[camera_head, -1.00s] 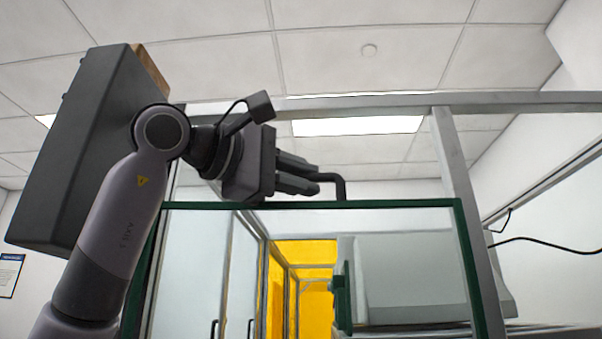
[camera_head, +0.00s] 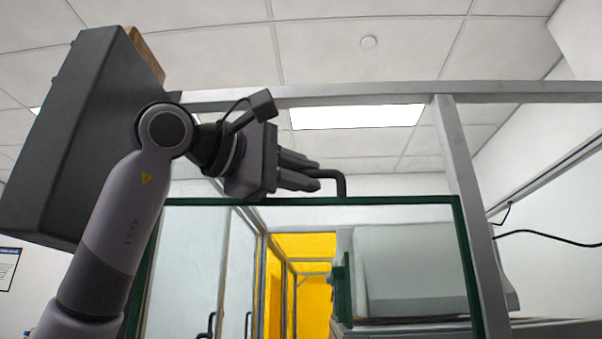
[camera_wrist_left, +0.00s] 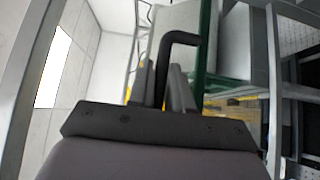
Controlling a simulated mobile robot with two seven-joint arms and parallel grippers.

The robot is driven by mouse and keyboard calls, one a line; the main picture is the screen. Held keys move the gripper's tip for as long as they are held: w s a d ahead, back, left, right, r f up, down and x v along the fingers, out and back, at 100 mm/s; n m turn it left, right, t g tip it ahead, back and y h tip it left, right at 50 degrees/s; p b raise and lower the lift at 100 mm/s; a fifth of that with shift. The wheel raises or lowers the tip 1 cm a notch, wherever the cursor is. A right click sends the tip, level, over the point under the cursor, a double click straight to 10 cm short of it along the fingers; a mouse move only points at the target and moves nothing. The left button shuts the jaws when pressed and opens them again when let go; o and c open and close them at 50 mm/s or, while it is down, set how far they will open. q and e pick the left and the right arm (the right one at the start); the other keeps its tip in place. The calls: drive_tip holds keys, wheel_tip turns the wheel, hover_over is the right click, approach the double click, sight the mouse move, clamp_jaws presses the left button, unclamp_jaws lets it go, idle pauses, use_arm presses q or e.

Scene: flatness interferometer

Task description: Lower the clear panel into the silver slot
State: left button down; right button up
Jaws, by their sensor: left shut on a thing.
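The clear panel (camera_head: 400,215) is a large glass sheet with a dark green frame, upright in the head view. A black bent handle (camera_head: 342,185) stands on its top edge. My left gripper (camera_head: 318,180) is shut on this handle at the top of the panel. In the left wrist view the handle (camera_wrist_left: 180,38) runs between the two fingers of my left gripper (camera_wrist_left: 162,75), and part of the green frame (camera_wrist_left: 203,50) shows beside it. The panel's lower edge is out of view. I cannot make out the silver slot. My right gripper is not in view.
A silver metal frame with a top beam (camera_head: 380,99) and a post (camera_head: 460,165) stands around the panel. A grey machine (camera_head: 415,265) shows through the glass. A black cable (camera_head: 550,236) hangs at the right. A yellow-lit area (camera_head: 305,270) lies behind.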

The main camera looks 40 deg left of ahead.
sight(303, 199)
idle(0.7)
use_arm(q)
drive_tip(key=shift+w+a+f, duration=0.1)
drive_tip(key=shift+w+a, duration=0.1)
drive_tip(key=shift+w, duration=0.15)
idle(0.5)
drive_tip(key=shift+w+a+f, duration=0.25)
drive_tip(key=shift+w+a, duration=0.15)
drive_tip(key=shift+w, duration=0.25)
drive_tip(key=shift+w+f, duration=0.1)
idle(0.5)
drive_tip(key=shift+w+a+f, duration=0.2)
drive_tip(key=shift+w+f, duration=0.05)
drive_tip(key=shift+f, duration=0.35)
idle(0.5)
drive_tip(key=shift+f, duration=0.2)
idle(0.4)
